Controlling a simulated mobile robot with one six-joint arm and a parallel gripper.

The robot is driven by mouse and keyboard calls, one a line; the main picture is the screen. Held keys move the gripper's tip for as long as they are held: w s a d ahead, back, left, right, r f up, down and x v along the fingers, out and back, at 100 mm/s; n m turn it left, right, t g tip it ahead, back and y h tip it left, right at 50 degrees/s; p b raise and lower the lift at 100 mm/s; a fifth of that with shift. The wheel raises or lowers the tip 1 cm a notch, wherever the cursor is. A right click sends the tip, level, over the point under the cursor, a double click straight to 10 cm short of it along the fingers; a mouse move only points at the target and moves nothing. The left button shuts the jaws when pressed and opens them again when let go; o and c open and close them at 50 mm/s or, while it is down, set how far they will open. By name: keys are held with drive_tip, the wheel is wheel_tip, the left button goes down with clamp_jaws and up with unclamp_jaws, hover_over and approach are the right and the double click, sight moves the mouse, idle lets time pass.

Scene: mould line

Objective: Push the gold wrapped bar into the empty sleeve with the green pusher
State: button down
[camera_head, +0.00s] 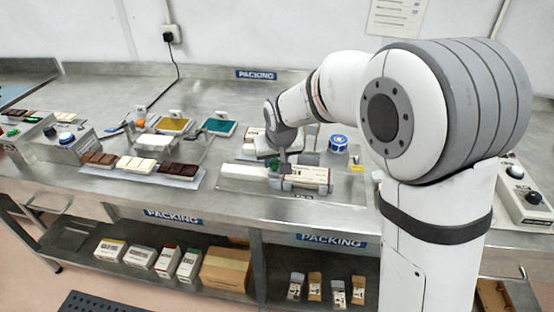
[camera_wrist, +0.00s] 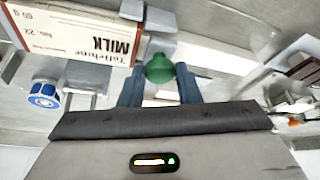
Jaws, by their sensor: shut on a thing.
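My gripper (camera_wrist: 158,74) is shut on the green pusher, whose round knob (camera_wrist: 159,66) shows between the blue fingers. In the head view the green pusher (camera_head: 273,163) is partly covered by my gripper (camera_head: 284,160). The sleeve (camera_wrist: 75,32), a cream and brown carton printed MILK, lies just beyond the pusher, to the left in the wrist view. In the head view the sleeve (camera_head: 303,177) lies to the right of the pusher. I cannot make out the gold wrapped bar in either view. Whether the pusher touches anything inside the sleeve is hidden.
A long pale block (camera_head: 244,172) lies left of the pusher. Chocolate bars (camera_head: 137,164) sit on a tray at the left. Yellow (camera_head: 174,125) and teal (camera_head: 218,126) trays stand further back.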

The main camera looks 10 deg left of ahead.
drive_tip(key=shift+d, duration=0.15)
drive_tip(key=c, duration=1.2)
unclamp_jaws()
drive_tip(key=shift+d, duration=0.15)
drive_tip(key=shift+o, duration=0.6)
drive_tip(key=shift+r, duration=0.1)
drive_tip(key=a+v, duration=0.1)
drive_tip(key=v, duration=0.6)
drive_tip(key=shift+d+r, duration=0.25)
drive_tip(key=shift+d, duration=0.15)
